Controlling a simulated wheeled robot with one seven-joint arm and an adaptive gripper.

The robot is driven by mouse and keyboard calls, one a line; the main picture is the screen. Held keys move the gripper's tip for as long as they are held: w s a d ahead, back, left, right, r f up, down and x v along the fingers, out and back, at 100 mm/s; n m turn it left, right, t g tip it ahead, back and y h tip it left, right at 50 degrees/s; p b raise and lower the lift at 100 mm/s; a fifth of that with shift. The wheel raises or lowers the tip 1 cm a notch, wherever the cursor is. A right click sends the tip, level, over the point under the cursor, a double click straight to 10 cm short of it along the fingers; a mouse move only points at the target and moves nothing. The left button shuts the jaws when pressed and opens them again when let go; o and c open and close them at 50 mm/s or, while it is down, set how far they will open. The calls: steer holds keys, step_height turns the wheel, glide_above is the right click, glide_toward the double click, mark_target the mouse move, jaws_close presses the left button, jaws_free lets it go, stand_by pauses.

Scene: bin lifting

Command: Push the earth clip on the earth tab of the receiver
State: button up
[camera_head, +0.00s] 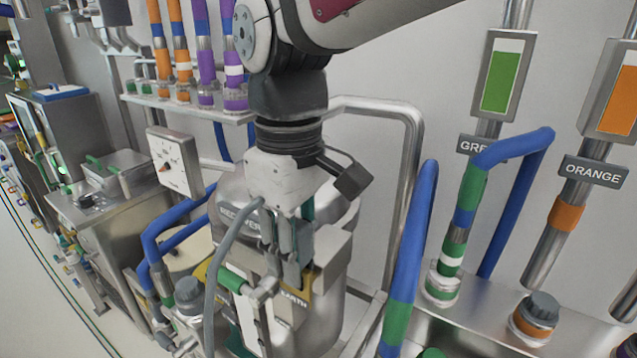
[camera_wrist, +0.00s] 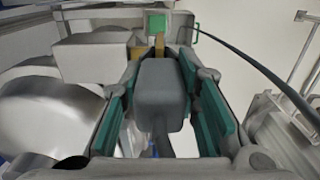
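The earth clip (camera_wrist: 161,92) is a grey block between the green pads of my gripper (camera_wrist: 163,110) in the wrist view. The pads lie close along both its sides, and the gripper looks shut on it. In the head view my gripper (camera_head: 288,265) points down in front of the receiver (camera_head: 325,312), a steel vessel, beside its yellow EARTH plate (camera_head: 293,305). A narrow brass-coloured strip (camera_wrist: 160,46), perhaps the earth tab, lies just beyond the clip in the wrist view. Whether clip and strip touch is hidden.
A grey cable (camera_head: 222,255) hangs left of my gripper. A dial box (camera_head: 174,162) and blue hoses (camera_head: 170,222) are at left. A blue and green hose (camera_head: 410,255) and steel pipe frame (camera_head: 412,150) stand close at right.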

steer(key=o, duration=0.4)
steer(key=shift+f, duration=0.1)
steer(key=shift+c, duration=0.2)
step_height(320, 180, up, 12)
steer(key=shift+r, duration=0.1)
steer(key=s+d+f+m+t, duration=0.2)
steer(key=d+f+m, duration=0.4)
steer(key=d, duration=0.5)
steer(key=s+d+f+m+t, duration=0.3)
steer(key=s+d+f+m, duration=0.1)
steer(key=d, duration=0.8)
steer(key=shift+d+f+m+t, duration=0.15)
steer(key=shift+f+m+t, duration=0.15)
steer(key=shift+f+m, duration=0.65)
steer(key=shift+s+r, duration=0.1)
steer(key=shift+s, duration=0.05)
